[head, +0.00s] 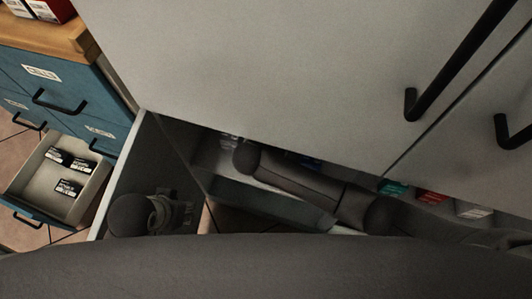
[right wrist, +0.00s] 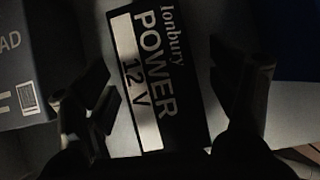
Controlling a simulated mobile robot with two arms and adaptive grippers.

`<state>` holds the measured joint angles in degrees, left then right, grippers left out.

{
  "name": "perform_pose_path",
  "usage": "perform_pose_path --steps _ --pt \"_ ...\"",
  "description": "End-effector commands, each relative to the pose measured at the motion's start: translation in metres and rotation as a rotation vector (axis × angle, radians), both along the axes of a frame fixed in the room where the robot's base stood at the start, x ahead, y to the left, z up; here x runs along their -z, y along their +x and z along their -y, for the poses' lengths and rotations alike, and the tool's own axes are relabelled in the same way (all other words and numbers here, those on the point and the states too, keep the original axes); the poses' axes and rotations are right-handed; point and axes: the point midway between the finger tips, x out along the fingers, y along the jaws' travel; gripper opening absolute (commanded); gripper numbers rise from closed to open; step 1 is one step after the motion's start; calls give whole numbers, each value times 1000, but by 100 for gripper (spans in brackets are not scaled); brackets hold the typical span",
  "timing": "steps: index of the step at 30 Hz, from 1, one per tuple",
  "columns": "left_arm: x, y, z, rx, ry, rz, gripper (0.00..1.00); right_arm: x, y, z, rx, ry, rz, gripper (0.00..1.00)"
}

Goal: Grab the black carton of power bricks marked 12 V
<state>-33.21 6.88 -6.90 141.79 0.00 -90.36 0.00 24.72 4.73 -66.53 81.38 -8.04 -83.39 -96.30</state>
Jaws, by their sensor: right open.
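In the head view my right arm reaches in under the white cabinet front. I cannot make out its fingers or the carton there. A dark wrist-like part of mine shows at lower left, without clear fingers. I cannot see my left gripper.
A dark box with a barcode (right wrist: 32,65) stands left of the carton. Teal (head: 394,187), red (head: 431,198) and white (head: 472,210) boxes line the space under the white cabinet front (head: 270,70). An open drawer (head: 92,205) at left holds black cartons (head: 68,187).

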Motion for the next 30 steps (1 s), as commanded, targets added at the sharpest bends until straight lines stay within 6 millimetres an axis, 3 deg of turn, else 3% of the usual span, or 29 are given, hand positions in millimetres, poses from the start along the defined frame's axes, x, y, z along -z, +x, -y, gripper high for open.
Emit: perform_pose_path --steps 9,24,30 --pt "0 0 0 0 1 2 32 4 3 1 -1 1 1 80" --pt "1 0 0 0 1 2 32 5 3 1 -1 1 0 17" --pt "0 0 0 0 0 2 32 4 3 1 -1 0 1 17"
